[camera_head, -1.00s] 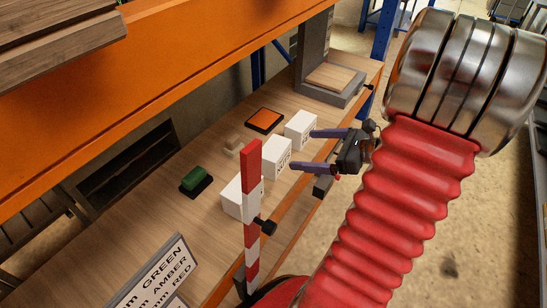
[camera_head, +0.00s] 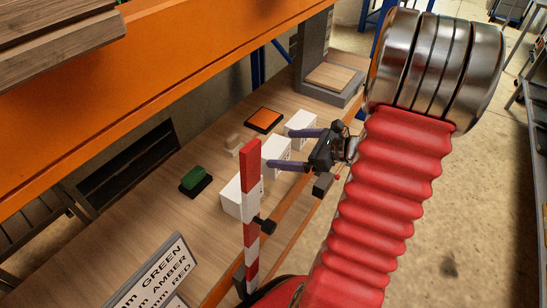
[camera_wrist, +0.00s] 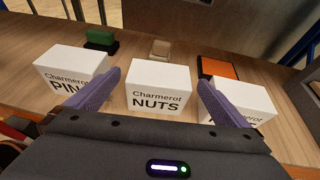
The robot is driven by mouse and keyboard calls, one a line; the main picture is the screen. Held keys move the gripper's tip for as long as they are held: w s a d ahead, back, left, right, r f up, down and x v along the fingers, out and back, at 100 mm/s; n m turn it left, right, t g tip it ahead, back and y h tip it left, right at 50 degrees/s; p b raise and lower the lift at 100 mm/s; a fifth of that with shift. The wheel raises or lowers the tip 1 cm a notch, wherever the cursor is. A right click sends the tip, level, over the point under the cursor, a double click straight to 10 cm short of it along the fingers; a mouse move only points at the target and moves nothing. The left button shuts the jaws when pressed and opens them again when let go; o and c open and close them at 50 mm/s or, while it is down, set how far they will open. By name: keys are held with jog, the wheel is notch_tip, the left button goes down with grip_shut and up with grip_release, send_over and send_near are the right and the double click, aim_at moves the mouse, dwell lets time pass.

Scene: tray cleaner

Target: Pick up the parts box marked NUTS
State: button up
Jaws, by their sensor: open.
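The white parts box marked NUTS (camera_wrist: 158,92) stands upright on the wooden bench, centred in the wrist view. It is the middle of three white boxes, and shows in the head view (camera_head: 277,153) partly behind my finger. My gripper (camera_head: 280,148) is open and empty, its purple fingers pointing over the bench. In the wrist view one finger appears on each side of the NUTS box, with small gaps to it. I cannot tell how far the fingertips reach along its sides or whether they are above it.
A white box marked PIN (camera_wrist: 70,70), its label partly hidden, stands left of NUTS; another white box (camera_wrist: 240,100) stands right. Behind are a green block (camera_head: 195,179), a beige block (camera_wrist: 160,48) and an orange pad (camera_head: 264,120). A red-white post (camera_head: 251,200) rises at the bench front.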

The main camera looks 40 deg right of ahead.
aim_at(276, 148)
jog(key=shift+x, duration=2.5)
jog(key=shift+c, duration=0.5)
jog(key=c, duration=1.1)
